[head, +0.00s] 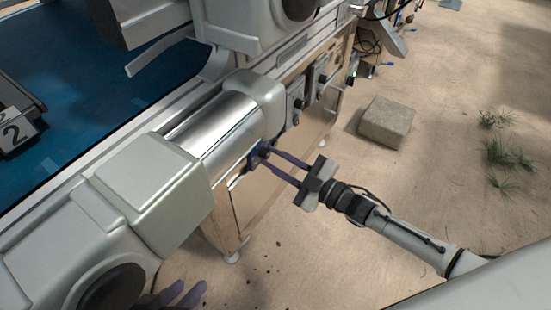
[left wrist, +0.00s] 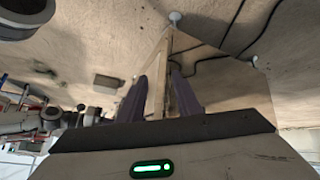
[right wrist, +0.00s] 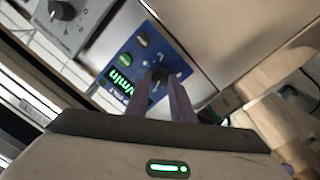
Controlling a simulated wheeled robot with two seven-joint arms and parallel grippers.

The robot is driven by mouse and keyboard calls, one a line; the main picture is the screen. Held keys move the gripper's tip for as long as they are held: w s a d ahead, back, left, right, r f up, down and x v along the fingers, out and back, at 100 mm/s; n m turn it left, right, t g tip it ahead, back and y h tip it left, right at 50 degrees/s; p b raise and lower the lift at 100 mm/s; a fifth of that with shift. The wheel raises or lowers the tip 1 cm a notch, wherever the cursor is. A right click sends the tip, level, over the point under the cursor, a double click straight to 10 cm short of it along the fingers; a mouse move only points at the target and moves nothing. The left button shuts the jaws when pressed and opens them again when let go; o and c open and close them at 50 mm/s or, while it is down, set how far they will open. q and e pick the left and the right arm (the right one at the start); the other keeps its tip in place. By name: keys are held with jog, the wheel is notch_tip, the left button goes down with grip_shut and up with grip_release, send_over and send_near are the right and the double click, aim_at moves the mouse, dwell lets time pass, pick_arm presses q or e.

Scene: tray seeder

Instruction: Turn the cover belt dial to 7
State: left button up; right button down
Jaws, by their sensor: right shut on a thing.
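The dial (right wrist: 160,76) is a small black knob on a blue control panel (right wrist: 140,52) in the right wrist view. The panel also carries a lit green display reading "m/min" and a green button. In the head view the blue panel (head: 262,146) is small, on the side of the machine. My right gripper (head: 264,152) reaches it from the right, its fingers shut on the dial; the fingertips (right wrist: 165,84) partly hide it. The dial's number marks are too small to read. My left gripper (head: 182,296) is low at the bottom edge, its fingers (left wrist: 160,95) apart and empty.
Grey boxes with black knobs (head: 297,102) sit further along the machine's side; one grey dial box (right wrist: 68,18) shows in the right wrist view. A metal roller (head: 222,125) and blue belt (head: 80,125) lie left. A concrete block (head: 387,121) stands on the sandy floor.

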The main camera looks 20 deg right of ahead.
jog(key=shift+r+m+p, duration=0.1)
jog(key=shift+m+p, duration=0.2)
jog(key=shift+m, duration=0.1)
jog(key=shift+m+p, duration=0.3)
jog(key=m+p, duration=0.1)
jog(key=m, duration=0.1)
jog(key=shift+r+m+p, duration=0.1)
jog(key=shift+m+p, duration=0.2)
jog(key=m+p, duration=0.1)
jog(key=m, duration=0.2)
jog(key=shift+g, duration=0.3)
jog(key=m+p, duration=0.1)
jog(key=m, duration=0.3)
jog(key=shift+d+m, duration=0.15)
jog(key=shift+m, duration=0.15)
pick_arm(q)
jog(key=shift+s+a+r+n+t+y, duration=0.25)
jog(key=shift+a+r+n+t, duration=0.25)
jog(key=shift+a+r, duration=0.3)
jog(key=shift+s+a+r+n+t+y, duration=0.15)
jog(key=shift+s+a+r+n+t, duration=0.15)
jog(key=shift+a+r+t, duration=0.4)
pick_arm(e)
jog(key=shift+w+m+g, duration=0.1)
jog(key=shift+m+g, duration=0.2)
jog(key=shift+m, duration=1.5)
pick_arm(q)
jog(key=shift+d, duration=0.1)
